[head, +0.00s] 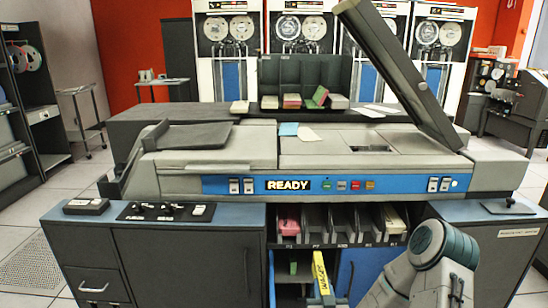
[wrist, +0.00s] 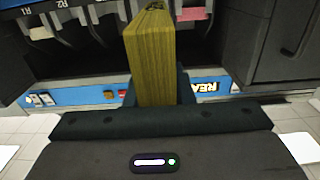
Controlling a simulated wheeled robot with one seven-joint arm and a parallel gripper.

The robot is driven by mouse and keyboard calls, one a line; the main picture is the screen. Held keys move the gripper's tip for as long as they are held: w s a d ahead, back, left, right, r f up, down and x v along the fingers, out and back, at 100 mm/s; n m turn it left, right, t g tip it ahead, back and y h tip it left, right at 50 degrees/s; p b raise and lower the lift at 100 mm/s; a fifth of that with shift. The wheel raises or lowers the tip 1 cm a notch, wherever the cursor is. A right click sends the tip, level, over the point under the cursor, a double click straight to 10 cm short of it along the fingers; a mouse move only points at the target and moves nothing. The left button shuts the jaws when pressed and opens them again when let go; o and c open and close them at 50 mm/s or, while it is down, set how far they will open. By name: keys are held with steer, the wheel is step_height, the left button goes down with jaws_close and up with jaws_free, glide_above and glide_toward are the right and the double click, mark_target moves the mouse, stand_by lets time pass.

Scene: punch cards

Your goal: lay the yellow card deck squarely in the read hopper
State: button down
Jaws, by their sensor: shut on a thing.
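The yellow card deck (head: 320,272) is upright, low in front of the machine, below the row of card pockets. It also shows in the wrist view (wrist: 150,50), standing up between dark fingers. My gripper (wrist: 158,92) is shut on the deck near its lower part. The card machine has a blue panel reading READY (head: 289,185). A dark sloped tray (head: 190,135) sits on its left top and looks like the read hopper, but no label shows. The deck is apart from this tray, lower and to its right.
Pockets under the panel hold pink cards (head: 289,227) and cream cards (head: 391,222). A raised grey lid (head: 395,70) leans over the machine's right side. A control box (head: 86,206) and switch plate (head: 165,211) lie on the left cabinet top. Blue and white cards lie on the machine top.

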step_height(320, 180, up, 22)
steer(key=s+p, duration=0.3)
steer(key=p, duration=1.5)
steer(key=shift+p, duration=0.3)
steer(key=shift+w+f, duration=0.1)
